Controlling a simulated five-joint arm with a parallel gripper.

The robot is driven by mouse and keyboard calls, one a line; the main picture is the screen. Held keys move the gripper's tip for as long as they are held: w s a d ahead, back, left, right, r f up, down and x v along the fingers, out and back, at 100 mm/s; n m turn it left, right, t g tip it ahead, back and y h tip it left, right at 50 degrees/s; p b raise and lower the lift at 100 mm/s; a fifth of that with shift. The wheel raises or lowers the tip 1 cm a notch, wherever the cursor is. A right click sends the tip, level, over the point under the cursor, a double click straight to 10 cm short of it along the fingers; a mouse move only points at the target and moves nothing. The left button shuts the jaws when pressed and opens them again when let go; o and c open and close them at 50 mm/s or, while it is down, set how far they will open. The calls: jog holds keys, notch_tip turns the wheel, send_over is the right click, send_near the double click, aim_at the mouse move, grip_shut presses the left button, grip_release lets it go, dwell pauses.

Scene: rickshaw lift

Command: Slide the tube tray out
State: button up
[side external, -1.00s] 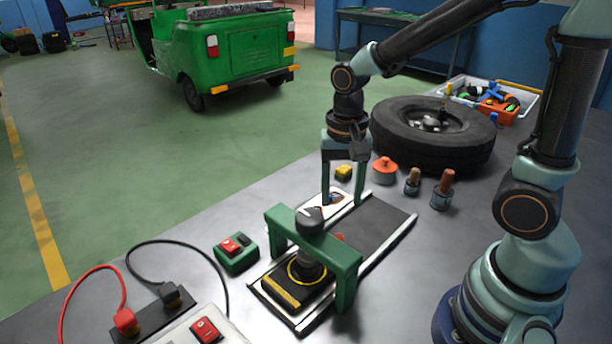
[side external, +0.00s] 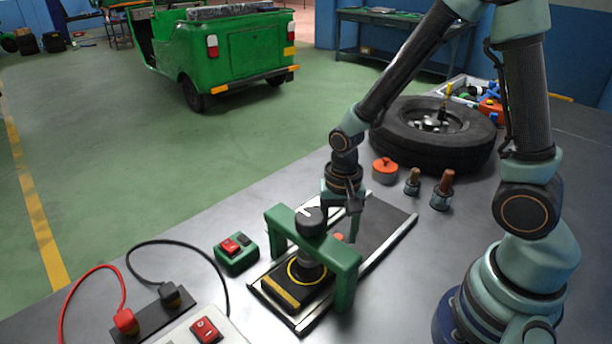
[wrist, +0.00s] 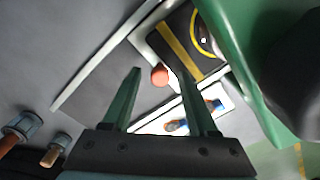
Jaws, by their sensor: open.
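The tube tray (side external: 283,293) is a dark plate with a yellow stripe, between pale rails under a green arch (side external: 345,262). Its stripe also shows at the top of the wrist view (wrist: 183,45). A round orange knob (wrist: 159,75) stands at the tray's near end in the wrist view; in the side view the knob (side external: 339,237) shows just behind the arch. My gripper (wrist: 159,70) is open, with the knob appearing between its two green fingers. In the side view my gripper (side external: 341,225) is low behind the arch, partly hidden by it. Contact cannot be told.
A dark track between pale rails (side external: 385,220) runs clear behind the arch. The arch's black-topped press (side external: 309,222) stands over the tray. A green switch box (side external: 237,253), an orange-topped pot (side external: 384,170), two handled tools (side external: 442,190) and a tyre (side external: 432,160) stand around.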

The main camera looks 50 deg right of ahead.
grip_shut()
dwell(1.3)
